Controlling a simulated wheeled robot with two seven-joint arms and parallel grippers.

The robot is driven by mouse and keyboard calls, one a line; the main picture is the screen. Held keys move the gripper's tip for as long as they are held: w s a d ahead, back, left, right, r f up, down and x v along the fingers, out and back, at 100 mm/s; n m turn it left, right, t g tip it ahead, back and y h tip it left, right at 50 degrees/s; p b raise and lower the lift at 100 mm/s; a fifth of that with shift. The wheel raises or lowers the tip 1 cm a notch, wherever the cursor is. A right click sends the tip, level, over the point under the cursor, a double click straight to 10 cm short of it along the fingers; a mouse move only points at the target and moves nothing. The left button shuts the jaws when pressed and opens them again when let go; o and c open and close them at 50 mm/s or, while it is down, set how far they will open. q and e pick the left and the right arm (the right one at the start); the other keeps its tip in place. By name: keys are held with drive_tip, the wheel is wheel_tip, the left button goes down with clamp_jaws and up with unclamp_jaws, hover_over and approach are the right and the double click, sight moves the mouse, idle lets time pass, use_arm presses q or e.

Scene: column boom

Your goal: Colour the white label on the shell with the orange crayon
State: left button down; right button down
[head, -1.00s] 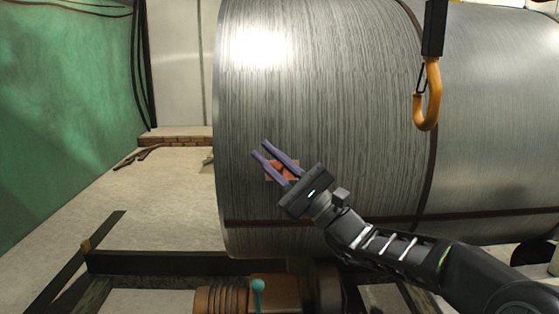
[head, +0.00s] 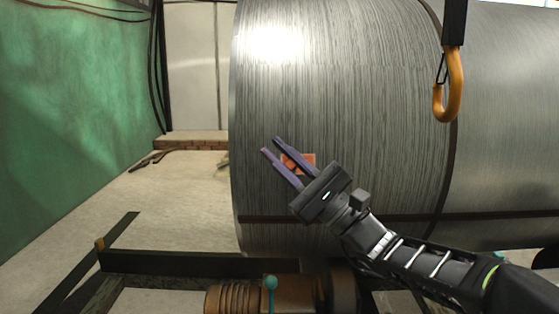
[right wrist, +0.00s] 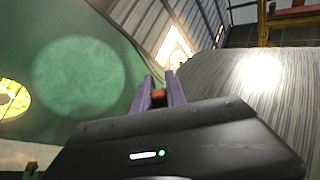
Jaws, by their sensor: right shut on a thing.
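The shell is a large grey metal cylinder (head: 370,110) lying on its side. In the right wrist view the gripper (right wrist: 159,82) is shut on a small orange piece, the crayon (right wrist: 158,96), between the fingers. Whether the crayon touches the label I cannot tell. My left gripper is not in view.
An orange hook (head: 453,90) hangs in front of the shell at upper right. A dark frame (head: 190,262) and a brown ribbed machine part with a teal-knobbed lever (head: 270,285) stand below. A green wall (head: 70,110) is at left. The floor between is mostly clear.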

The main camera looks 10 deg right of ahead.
drive_tip(key=shift+s+a, duration=0.2)
drive_tip(key=shift+s, duration=0.55)
drive_tip(key=shift+s+b, duration=0.1)
drive_tip(key=shift+b, duration=0.25)
drive_tip(key=shift+s+a+b, duration=0.2)
drive_tip(key=shift+s+b, duration=0.25)
drive_tip(key=shift+s, duration=0.25)
drive_tip(key=shift+s+a+b, duration=0.15)
drive_tip(key=shift+s+b, duration=0.3)
drive_tip(key=shift+s, duration=0.2)
